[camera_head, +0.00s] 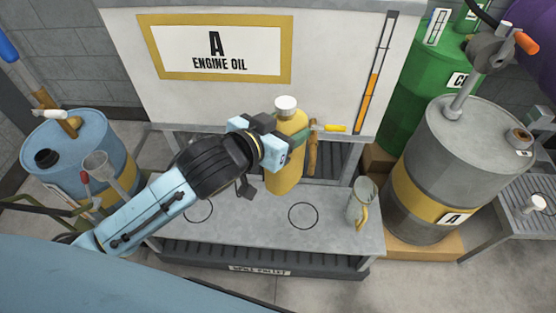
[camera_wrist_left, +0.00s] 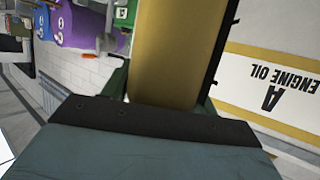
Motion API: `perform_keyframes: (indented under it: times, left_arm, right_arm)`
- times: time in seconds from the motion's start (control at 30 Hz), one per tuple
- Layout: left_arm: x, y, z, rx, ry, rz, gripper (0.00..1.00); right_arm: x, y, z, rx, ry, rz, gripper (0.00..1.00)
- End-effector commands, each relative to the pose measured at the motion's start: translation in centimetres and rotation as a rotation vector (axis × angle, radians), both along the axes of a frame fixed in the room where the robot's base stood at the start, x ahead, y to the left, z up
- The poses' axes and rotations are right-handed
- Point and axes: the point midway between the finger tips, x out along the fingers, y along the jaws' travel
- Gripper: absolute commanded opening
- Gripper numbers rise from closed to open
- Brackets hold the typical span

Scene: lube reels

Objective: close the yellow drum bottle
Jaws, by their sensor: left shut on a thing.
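A yellow bottle (camera_head: 284,170) with a white cap-like top (camera_head: 286,104) stands upright over the back part of the grey bench. I cannot tell whether its base touches the bench or whether the top is fully seated. My left gripper (camera_head: 288,146) comes in from the left and is shut around the bottle's upper body. In the left wrist view, the bottle's yellow side (camera_wrist_left: 176,50) lies between the green fingers (camera_wrist_left: 165,95); its top is not clear there. My right gripper is in neither view.
The bench top (camera_head: 250,226) has two ring marks and a clear measuring jug (camera_head: 361,204) at its right. A grey drum with a yellow band (camera_head: 432,205) and a pump stands right. A blue drum (camera_head: 65,145) is left. A white fitting (camera_head: 536,203) sits on the far-right grate.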

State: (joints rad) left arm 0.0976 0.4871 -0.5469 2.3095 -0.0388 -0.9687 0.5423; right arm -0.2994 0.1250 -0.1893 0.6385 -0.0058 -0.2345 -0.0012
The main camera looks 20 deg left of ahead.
Motion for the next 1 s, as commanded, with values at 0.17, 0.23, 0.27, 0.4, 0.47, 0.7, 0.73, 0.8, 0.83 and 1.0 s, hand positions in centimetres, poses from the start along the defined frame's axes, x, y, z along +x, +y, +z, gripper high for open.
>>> perform_keyframes:
  times: [0.17,0.23,0.27,0.4,0.47,0.7,0.73,0.8,0.83,1.0]
  left_arm:
    - [-0.5,4.3,4.6,0.002,0.004,0.182,0.00]
    - [-0.7,5.6,5.5,0.004,0.003,0.237,0.00]
    - [-0.7,6.1,5.8,0.005,0.003,0.257,0.00]
    - [-1.1,7.6,6.7,0.008,0.001,0.322,0.00]
    - [-1.1,8.0,6.8,0.009,-0.001,0.335,0.00]
    - [-1.2,8.2,6.7,0.010,-0.001,0.343,0.00]
    - [-1.2,8.2,6.7,0.009,-0.001,0.342,0.00]
    - [-1.2,8.2,6.7,0.009,-0.001,0.342,0.00]
    - [-1.2,8.1,6.7,0.009,-0.001,0.342,0.00]
    - [-1.2,8.1,6.7,0.010,-0.001,0.341,0.00]
  right_arm:
    - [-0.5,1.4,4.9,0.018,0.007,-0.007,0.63]
    - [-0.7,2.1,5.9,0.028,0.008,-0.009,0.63]
    - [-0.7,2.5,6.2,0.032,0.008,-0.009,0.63]
    - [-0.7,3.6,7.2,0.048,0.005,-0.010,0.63]
    - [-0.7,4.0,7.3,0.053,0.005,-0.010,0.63]
    - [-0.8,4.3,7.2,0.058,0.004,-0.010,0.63]
    - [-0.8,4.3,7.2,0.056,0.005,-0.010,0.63]
    - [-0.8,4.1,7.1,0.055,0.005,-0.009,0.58]
    - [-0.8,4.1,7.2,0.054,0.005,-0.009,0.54]
    - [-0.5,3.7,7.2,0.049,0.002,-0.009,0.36]
